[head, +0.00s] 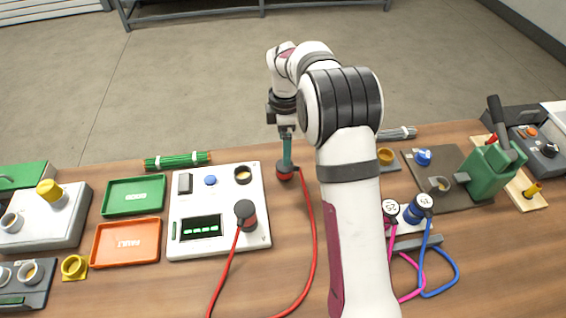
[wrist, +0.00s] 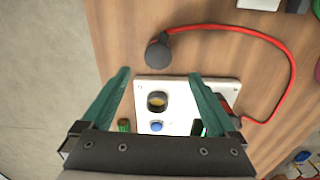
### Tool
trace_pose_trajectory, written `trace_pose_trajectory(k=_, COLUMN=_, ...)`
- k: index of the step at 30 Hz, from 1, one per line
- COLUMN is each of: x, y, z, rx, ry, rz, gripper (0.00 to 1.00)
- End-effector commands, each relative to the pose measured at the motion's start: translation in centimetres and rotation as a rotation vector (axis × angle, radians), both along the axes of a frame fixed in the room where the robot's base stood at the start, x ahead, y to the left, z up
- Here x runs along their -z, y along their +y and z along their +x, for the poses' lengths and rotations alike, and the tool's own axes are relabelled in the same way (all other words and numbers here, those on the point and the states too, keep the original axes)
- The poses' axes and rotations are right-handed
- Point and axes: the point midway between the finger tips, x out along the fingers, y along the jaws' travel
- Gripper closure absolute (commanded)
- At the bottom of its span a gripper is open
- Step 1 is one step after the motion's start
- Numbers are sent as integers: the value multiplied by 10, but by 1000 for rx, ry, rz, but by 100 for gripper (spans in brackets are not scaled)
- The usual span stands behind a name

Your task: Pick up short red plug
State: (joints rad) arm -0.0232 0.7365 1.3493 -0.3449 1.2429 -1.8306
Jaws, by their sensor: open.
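A red plug (head: 284,174) with a dark cap stands on the wooden table, right of the white panel (head: 178,248). In the wrist view its dark round end (wrist: 157,54) lies just beyond the fingertips, with a red cable leaving it. A second red plug (head: 246,214) with a dark cap sits on the panel's lower right, also with a red cable. I cannot tell by length which is the short one. My gripper (head: 287,160) points down right above the table plug; in the wrist view its teal fingers (wrist: 159,73) are apart with nothing held between them.
The panel carries an open brass-coloured socket (head: 243,175), a blue button (head: 210,180) and a display. Green (head: 134,210) and orange (head: 96,250) trays lie left. Blue and pink cabled plugs (head: 415,212) and a green pump (head: 490,172) stand right. The red cable loops across the table.

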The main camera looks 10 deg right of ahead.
Motion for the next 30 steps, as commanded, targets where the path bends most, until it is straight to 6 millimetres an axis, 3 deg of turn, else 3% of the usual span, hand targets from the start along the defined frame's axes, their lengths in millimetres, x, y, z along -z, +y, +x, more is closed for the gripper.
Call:
trace_pose_trajectory(k=3, x=31, y=0, z=-1, rx=1, ry=3, rz=0, gripper=6)
trace_pose_trajectory(k=15, x=97, y=-1, z=3, rx=4, ry=2, rz=1, gripper=6)
trace_pose_trajectory(k=23, x=102, y=-1, z=3, rx=4, ry=-2, rz=1, gripper=6)
trace_pose_trajectory(k=30, x=102, y=-1, z=3, rx=4, ry=-1, rz=1, gripper=48)
